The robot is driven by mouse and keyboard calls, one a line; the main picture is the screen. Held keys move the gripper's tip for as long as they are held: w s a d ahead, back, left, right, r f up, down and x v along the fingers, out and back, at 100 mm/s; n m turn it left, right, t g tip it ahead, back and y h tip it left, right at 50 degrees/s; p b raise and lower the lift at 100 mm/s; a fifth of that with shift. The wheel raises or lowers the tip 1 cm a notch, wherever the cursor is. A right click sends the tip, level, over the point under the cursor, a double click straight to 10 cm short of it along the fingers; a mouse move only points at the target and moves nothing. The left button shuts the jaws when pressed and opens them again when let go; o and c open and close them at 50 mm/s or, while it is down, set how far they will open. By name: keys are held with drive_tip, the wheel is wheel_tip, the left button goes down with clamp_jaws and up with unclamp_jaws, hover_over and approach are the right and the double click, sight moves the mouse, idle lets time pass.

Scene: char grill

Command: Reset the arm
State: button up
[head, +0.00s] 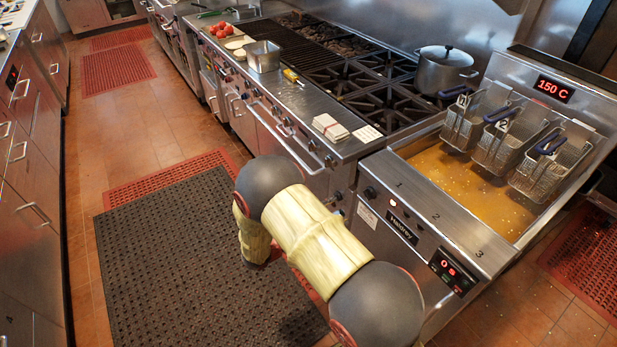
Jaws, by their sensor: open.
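My arm (318,240) shows in the head view, low in the middle, with pale yellow links between dark round joints. It reaches from the bottom edge up and left, over the floor mat and in front of the stove and fryer fronts. Beyond the far dark joint (275,185), a pale link bends back down toward the floor. My gripper is not visible; the arm's end is hidden or out of the picture.
A fryer (385,200) with three wire baskets (497,140) stands right of the arm. The stove counter (300,97) holds a pot (445,70), a metal container (262,56), tomatoes (221,30) and a paper stack (330,127). Drawers (30,190) line the left. The aisle floor (180,120) is clear.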

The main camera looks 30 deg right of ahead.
drive_tip(key=s+f+g+y, duration=0.3)
drive_tip(key=s+f+g, duration=0.15)
drive_tip(key=s, duration=0.25)
drive_tip(key=s+a+r+m+g+y, duration=0.2)
drive_tip(key=s+a+r+m+y, duration=0.15)
drive_tip(key=s+a+y, duration=0.35)
drive_tip(key=s+a+r+m+t+y+p, duration=0.1)
drive_tip(key=s+a+r+m+t+y, duration=0.15)
drive_tip(key=a+r, duration=0.35)
drive_tip(key=s+a+r+m+t+y, duration=0.1)
drive_tip(key=a+r+m+t+y, duration=0.2)
drive_tip(key=r, duration=0.4)
drive_tip(key=s+a+r+m+t+y, duration=0.1)
drive_tip(key=r+t, duration=0.1)
drive_tip(key=r, duration=0.5)
drive_tip(key=s+a+r+m+t+y+p, duration=0.1)
drive_tip(key=s+a+r+t, duration=0.1)
drive_tip(key=r, duration=0.6)
drive_tip(key=shift+t, duration=0.5)
drive_tip(key=shift+y, duration=0.25)
